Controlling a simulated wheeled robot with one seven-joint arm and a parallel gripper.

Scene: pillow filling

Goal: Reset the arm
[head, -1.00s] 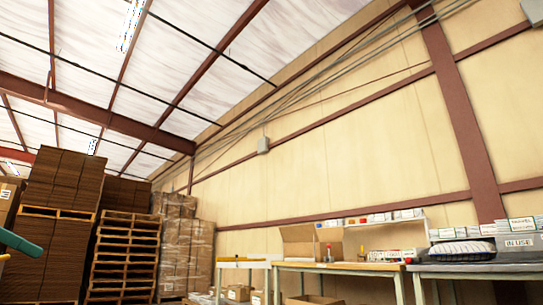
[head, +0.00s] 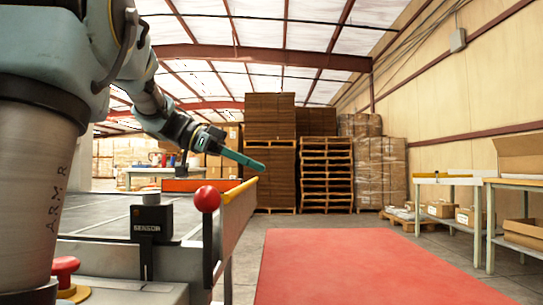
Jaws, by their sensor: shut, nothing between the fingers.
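My arm (head: 150,95) rises at the left of the head view and reaches forward and down over my own base. At its end, my gripper (head: 262,167) shows as a slim teal tip pointing right, above the orange-edged front of the base. The fingers look closed together, with nothing held. It hangs in the air, apart from the stacks far behind it.
A red mat (head: 360,265) covers the floor ahead and to the right, clear of objects. Cardboard stacks (head: 270,120) and piled pallets (head: 326,175) stand at the back. Workbenches (head: 510,184) with an open box (head: 520,158) line the right wall.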

